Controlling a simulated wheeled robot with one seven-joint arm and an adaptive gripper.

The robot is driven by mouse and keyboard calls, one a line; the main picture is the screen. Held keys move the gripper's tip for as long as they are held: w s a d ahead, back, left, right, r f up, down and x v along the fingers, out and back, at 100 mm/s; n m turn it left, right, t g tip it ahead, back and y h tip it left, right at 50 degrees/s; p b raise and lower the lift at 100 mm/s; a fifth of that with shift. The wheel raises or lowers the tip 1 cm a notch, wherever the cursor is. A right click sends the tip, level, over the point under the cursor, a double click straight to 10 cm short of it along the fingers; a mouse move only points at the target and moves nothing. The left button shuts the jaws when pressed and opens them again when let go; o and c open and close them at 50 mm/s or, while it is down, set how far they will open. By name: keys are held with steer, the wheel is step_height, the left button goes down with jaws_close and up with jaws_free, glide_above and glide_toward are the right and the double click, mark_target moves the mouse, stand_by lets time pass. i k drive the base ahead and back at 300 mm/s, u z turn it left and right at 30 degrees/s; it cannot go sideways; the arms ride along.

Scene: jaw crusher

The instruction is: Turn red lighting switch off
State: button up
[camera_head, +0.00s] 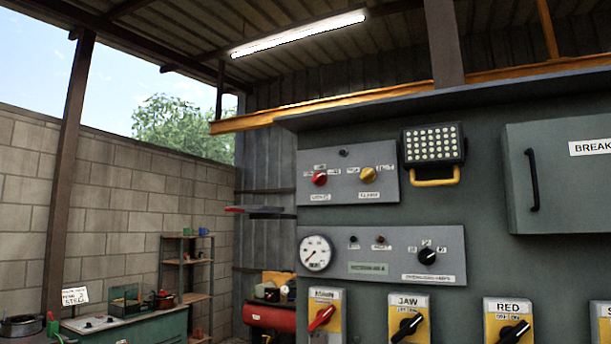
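The switch labelled RED (508,322) is on the grey control panel at the lower right. It has a yellow plate and a black rotary handle (513,332), which slants with one end up to the right. The small print under its label is too small to read. The plate's lower edge is cut off by the frame. My gripper is not in view.
Left of it are the JAW switch (409,318) and the MAIN switch (323,317) with a red handle. Another yellow switch (604,322) is cut off at right. Above are a dial gauge (316,253), a lamp (433,145) and a breaker box (565,180). A green workbench (140,329) stands left.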

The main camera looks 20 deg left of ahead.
mark_target(320, 178)
steer(key=u, duration=1.65)
steer(key=i, duration=0.6)
steer(key=z, duration=0.05)
